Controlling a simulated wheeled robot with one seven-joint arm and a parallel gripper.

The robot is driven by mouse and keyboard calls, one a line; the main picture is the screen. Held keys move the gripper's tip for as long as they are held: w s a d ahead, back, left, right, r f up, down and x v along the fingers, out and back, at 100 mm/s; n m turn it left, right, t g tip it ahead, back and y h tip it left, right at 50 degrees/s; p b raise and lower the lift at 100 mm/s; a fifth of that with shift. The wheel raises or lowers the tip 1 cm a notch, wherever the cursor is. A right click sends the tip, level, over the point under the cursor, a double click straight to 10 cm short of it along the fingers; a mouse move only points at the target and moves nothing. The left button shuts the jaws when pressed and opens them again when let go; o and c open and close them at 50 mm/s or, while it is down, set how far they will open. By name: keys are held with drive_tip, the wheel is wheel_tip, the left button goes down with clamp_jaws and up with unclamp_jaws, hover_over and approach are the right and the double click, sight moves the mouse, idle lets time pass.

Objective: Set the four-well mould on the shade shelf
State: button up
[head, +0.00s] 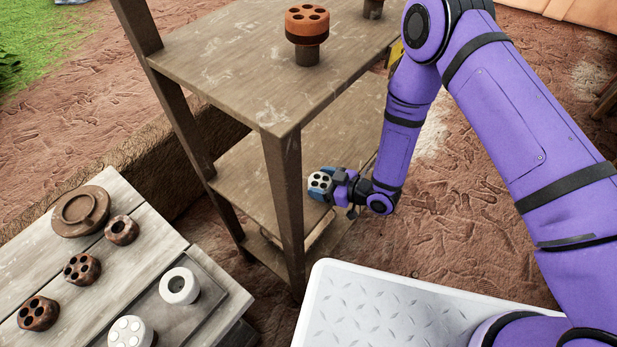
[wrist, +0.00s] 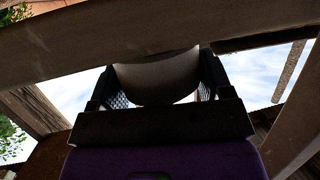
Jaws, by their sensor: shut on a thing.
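My gripper (head: 332,185) is shut on a pale round mould (head: 319,181) with dark wells in its face, most likely the four-well mould. It holds the mould at the front of the wooden rack, beside the near post, close to the middle shelf (head: 243,184) under the top board. I cannot tell whether the mould touches that shelf. In the wrist view the mould (wrist: 157,78) shows as a grey cylinder between the two fingers, its wells hidden. Which board is the shade shelf is not marked.
The rack's top board (head: 220,75) carries an orange holed piece (head: 307,22) on a dark stand. A near post (head: 284,205) stands left of my gripper. A plank bench (head: 135,240) at lower left holds several brown and white moulds. A wooden beam (wrist: 100,35) crosses the wrist view.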

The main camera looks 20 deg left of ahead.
sight(315, 179)
drive_tip(key=a, duration=0.3)
drive_tip(key=shift+w+a, duration=0.3)
drive_tip(key=shift+a, duration=0.1)
drive_tip(key=shift+w+a+f, duration=0.1)
drive_tip(key=shift+a, duration=0.2)
drive_tip(key=shift+d+f, duration=0.1)
drive_tip(key=shift+f, duration=0.05)
drive_tip(key=shift+f, duration=0.15)
drive_tip(key=o, duration=1.1)
